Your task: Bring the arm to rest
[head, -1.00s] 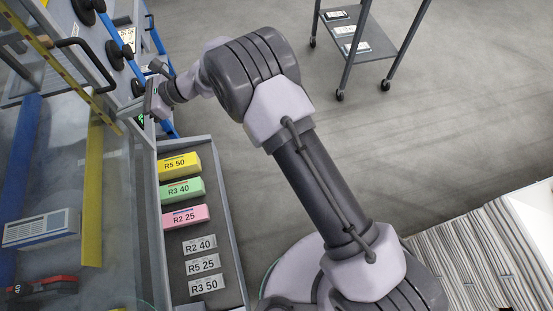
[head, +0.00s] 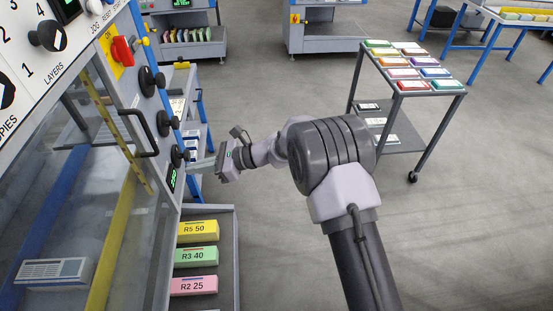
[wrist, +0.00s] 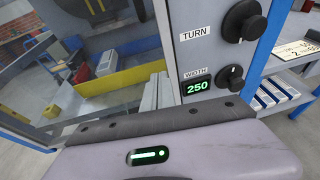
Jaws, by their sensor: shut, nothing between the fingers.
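My gripper (head: 192,166) is at the end of my outstretched arm, just in front of the machine's control panel (head: 150,115) in the head view. Its fingers are shut and empty and point left toward the panel. In the wrist view the pale fingers (wrist: 155,94) are together, left of the WIDTH knob (wrist: 230,78) and its green display (wrist: 198,85) reading 250. The TURN knob (wrist: 243,20) is above. I cannot tell exactly how far the fingertips are from the panel, but no contact shows.
A tray (head: 229,262) below holds yellow (head: 197,231), green (head: 195,256) and pink (head: 193,285) blocks. A clear guard door with a dark handle (head: 138,132) is left of the panel. A cart (head: 420,85) with coloured stacks stands right. Open floor (head: 460,230) lies right of my arm.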

